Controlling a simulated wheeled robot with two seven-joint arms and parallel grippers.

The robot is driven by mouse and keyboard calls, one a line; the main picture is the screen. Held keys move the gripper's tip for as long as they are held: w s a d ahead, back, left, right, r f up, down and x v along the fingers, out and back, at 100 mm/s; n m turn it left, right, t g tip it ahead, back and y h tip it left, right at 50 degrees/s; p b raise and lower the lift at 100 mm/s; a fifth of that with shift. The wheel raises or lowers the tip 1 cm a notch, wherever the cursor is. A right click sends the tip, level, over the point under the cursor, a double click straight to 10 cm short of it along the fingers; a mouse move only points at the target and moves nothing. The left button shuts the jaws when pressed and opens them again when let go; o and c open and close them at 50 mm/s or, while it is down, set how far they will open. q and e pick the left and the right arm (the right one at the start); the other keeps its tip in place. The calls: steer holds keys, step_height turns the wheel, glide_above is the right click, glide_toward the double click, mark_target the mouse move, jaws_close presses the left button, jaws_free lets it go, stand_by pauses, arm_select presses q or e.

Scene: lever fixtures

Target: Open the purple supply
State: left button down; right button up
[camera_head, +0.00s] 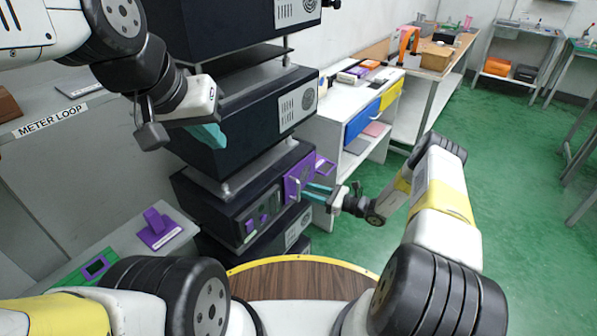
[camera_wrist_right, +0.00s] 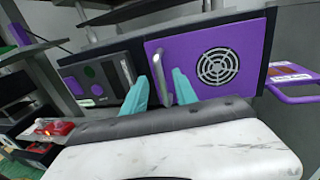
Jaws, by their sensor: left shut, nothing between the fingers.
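The purple supply door (camera_head: 298,178) is a panel on the front of a black rack unit. In the right wrist view the purple panel (camera_wrist_right: 218,62) has a round vent and an upright grey bar handle (camera_wrist_right: 161,62) near its left edge. The panel looks flat against the unit. My right gripper (camera_head: 317,191) points at the panel. Its teal fingers (camera_wrist_right: 169,88) are apart, one on each side of the handle's lower part; contact is not clear. My left gripper (camera_head: 208,135) is shut and empty, in front of the black unit above.
A purple bracket with a label (camera_wrist_right: 297,83) juts out right of the panel. A white cabinet with blue and yellow drawers (camera_head: 362,122) stands right of the rack. A grey bench (camera_head: 185,236) with a purple stand (camera_head: 158,229) is at the left. Green floor is open at right.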

mark_target(299, 198)
steer(key=x, duration=0.4)
steer(key=shift+w+a, duration=0.15)
steer(key=shift+a, duration=0.25)
steer(key=shift+c, duration=0.2)
jaws_close()
stand_by(0.9)
